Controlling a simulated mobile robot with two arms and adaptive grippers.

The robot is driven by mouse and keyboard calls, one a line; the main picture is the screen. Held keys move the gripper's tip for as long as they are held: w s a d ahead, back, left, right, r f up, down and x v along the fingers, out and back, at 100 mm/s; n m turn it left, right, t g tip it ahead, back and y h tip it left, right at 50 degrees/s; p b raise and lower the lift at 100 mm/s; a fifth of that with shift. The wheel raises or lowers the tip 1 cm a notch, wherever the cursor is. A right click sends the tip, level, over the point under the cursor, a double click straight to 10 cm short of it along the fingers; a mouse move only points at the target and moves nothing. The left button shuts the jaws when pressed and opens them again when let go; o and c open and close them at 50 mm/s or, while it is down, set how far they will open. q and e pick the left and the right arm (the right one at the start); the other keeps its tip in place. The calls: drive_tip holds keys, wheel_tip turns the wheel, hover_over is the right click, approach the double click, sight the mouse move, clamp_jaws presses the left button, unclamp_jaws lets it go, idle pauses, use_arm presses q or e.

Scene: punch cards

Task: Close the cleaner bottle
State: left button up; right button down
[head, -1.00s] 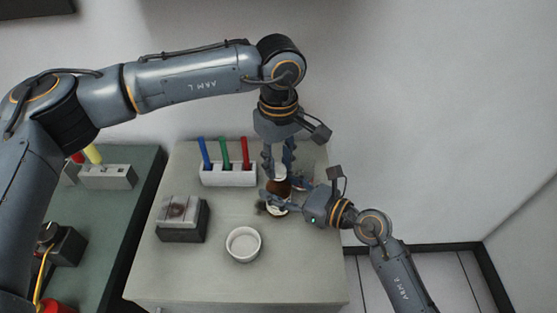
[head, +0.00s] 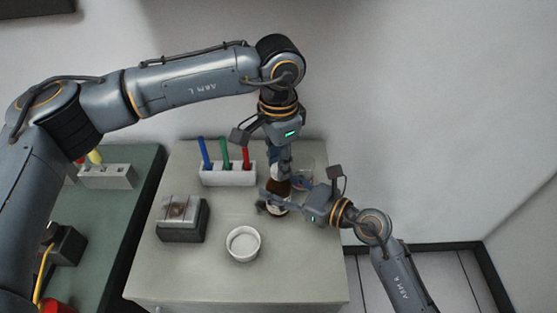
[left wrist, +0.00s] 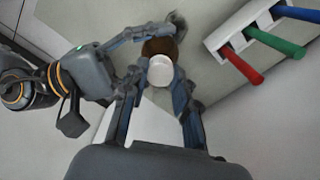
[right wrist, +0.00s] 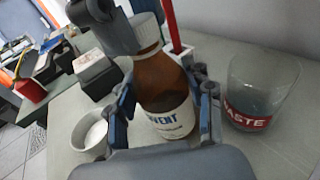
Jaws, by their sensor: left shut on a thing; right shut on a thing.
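The cleaner bottle (head: 277,186) is brown with a white label and stands upright near the right side of the grey table top. In the right wrist view the bottle (right wrist: 160,80) shows part of its label lettering, and a ribbed white cap (right wrist: 147,28) sits on its neck. My right gripper (head: 274,202) is shut around the bottle's body from the right. My left gripper (head: 279,172) points down from above and is shut on the cap. In the left wrist view the white cap (left wrist: 160,72) lies between its fingertips. How tight the cap sits cannot be told.
A clear beaker with a red WASTE label (right wrist: 248,118) stands close beside the bottle. A white rack (head: 229,177) holds blue, green and red pens behind it. A white bowl (head: 243,257) and a dark box (head: 182,232) stand nearer. The front right table top is clear.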

use_arm(q)
drive_tip(key=o, duration=0.7)
drive_tip(key=shift+r, duration=2.3)
drive_tip(key=shift+c, duration=0.5)
